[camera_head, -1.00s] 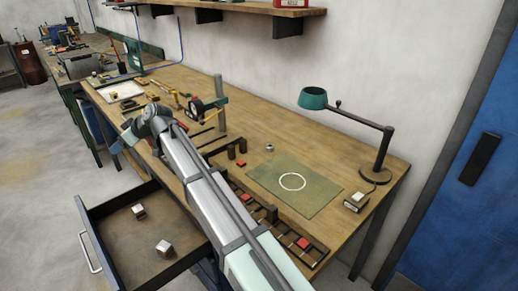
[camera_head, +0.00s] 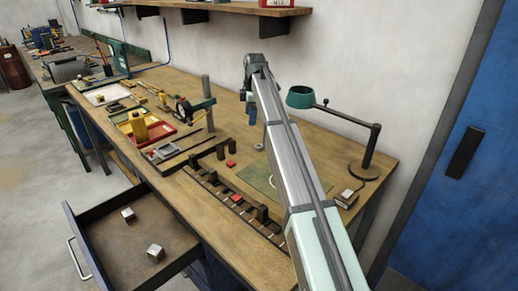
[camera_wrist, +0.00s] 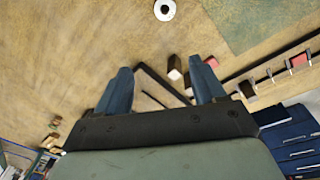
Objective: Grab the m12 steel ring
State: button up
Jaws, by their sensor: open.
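The steel ring (camera_head: 258,146) lies flat on the wooden bench, just behind the green mat. It also shows in the wrist view (camera_wrist: 165,10) at the top edge, a bright metal ring with a dark hole. My gripper (camera_wrist: 160,68) is open and empty, with its two blue fingers spread. The ring lies beyond the fingertips in the wrist view, roughly centred between them and apart from them. In the head view my gripper (camera_head: 249,108) hangs above the back of the bench, partly hidden by my arm.
The green mat (camera_head: 259,180), partly behind my arm, dark upright blocks (camera_head: 220,152) and a red block (camera_head: 231,164) are near the ring. A green lamp (camera_head: 300,98) stands right. A clamp stand (camera_head: 206,90) and red tray (camera_head: 152,138) are left. The drawer (camera_head: 110,248) is open.

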aim_at(259, 146)
jog(key=shift+n+g+h, duration=0.4)
jog(key=shift+g+h, duration=0.1)
jog(key=d+f, duration=0.1)
jog(key=f, duration=0.3)
jog(key=d+f, duration=0.1)
jog(key=f, duration=0.4)
jog(key=d+f, duration=0.1)
jog(key=f, duration=0.4)
jog(key=shift+w+d, duration=0.2)
jog(key=shift+w, duration=0.05)
jog(key=c, duration=1.2)
